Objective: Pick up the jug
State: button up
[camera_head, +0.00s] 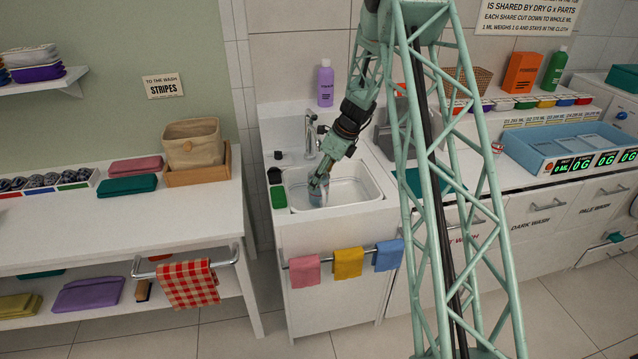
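The white sink basin (368,197) is set in the counter at the middle of the view. My gripper (318,187) points down into the left part of the basin, below the faucet (310,132). A small pale, bluish object (315,199) shows at my fingertips inside the basin; it may be the jug, but it is too small and too covered by the gripper to be sure. I cannot tell whether the fingers are closed on it or only beside it. No other jug is clearly visible.
My lattice column stands in front, right of the sink. A green sponge (278,196) lies at the basin's left rim. A purple bottle (325,83) stands behind. Pink, yellow and blue cloths (348,262) hang below the sink. A blue tray (530,150) sits right.

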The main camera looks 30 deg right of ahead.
notch_tip(320, 180, up, 9)
jog(key=p, duration=0.2)
dwell(0.3)
jog(key=shift+d+f, duration=0.1)
dwell(0.6)
